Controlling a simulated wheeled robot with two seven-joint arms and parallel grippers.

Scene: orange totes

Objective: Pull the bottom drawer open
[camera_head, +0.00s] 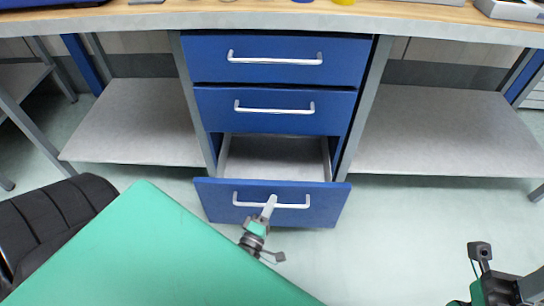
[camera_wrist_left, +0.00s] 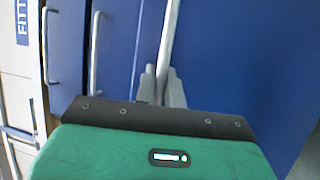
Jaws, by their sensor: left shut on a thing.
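The bottom drawer (camera_head: 320,207) is blue and stands pulled out under the workbench, with its grey interior (camera_head: 275,158) showing. Its silver bar handle (camera_head: 295,206) runs across the front. My left gripper (camera_head: 269,206) is shut on this handle, near its middle. In the left wrist view the gripper's fingers (camera_wrist_left: 162,84) close around the handle bar (camera_wrist_left: 170,35), with the blue drawer front behind. My right gripper (camera_head: 480,258) is at the lower right, away from the drawers; its jaws are not clear.
Two closed blue drawers, the top (camera_head: 280,60) and the middle (camera_head: 280,109), sit above. Grey shelves lie on the left (camera_head: 140,125) and right (camera_head: 450,135). The workbench top (camera_head: 230,18) has items along it.

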